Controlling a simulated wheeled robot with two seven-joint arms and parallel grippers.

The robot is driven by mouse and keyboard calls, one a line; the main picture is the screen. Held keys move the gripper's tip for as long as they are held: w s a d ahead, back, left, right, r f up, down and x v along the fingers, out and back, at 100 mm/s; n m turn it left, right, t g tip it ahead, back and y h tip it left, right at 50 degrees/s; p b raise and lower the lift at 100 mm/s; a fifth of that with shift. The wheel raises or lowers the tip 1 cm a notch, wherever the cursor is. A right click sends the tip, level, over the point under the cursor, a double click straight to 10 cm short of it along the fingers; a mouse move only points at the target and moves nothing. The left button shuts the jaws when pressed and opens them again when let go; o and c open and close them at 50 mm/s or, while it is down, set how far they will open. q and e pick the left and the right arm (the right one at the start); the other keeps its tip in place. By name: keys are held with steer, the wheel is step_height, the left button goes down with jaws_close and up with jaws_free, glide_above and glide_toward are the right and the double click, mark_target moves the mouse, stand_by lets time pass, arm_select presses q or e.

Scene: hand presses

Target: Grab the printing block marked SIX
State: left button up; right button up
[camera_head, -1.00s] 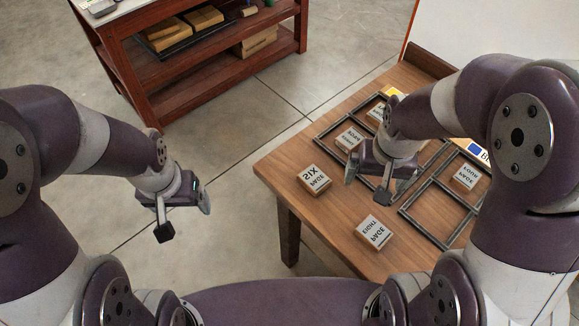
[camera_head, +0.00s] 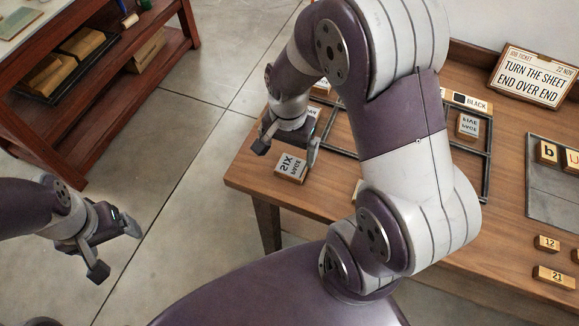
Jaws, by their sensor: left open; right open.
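The printing block marked SIX (camera_head: 291,167) lies on the near left part of the wooden table (camera_head: 253,178), its lettering mirrored. My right gripper (camera_head: 286,148) is open and hangs just above and behind the SIX block, with its fingers apart; I cannot tell whether it touches the block. My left gripper (camera_head: 116,252) is open and empty, out over the floor left of the table. My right arm hides much of the table's middle, including most of another block near it.
A dark metal frame (camera_head: 487,167) holds a block marked FIVE (camera_head: 467,126). A sign (camera_head: 533,76) stands at the back right. Small number blocks (camera_head: 553,277) and a tray (camera_head: 541,200) with letter blocks are at the right. A red shelf (camera_head: 80,120) stands at the upper left.

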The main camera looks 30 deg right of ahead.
mark_target(292, 165)
steer(key=f, duration=0.5)
steer(key=shift+s+d+f+b, duration=0.2)
steer(key=shift+d+b, duration=0.1)
steer(key=shift+d, duration=0.1)
steer(key=shift+w+f, duration=0.15)
steer(key=shift+f, duration=0.1)
steer(key=shift+r, duration=0.1)
steer(key=c, duration=1.1)
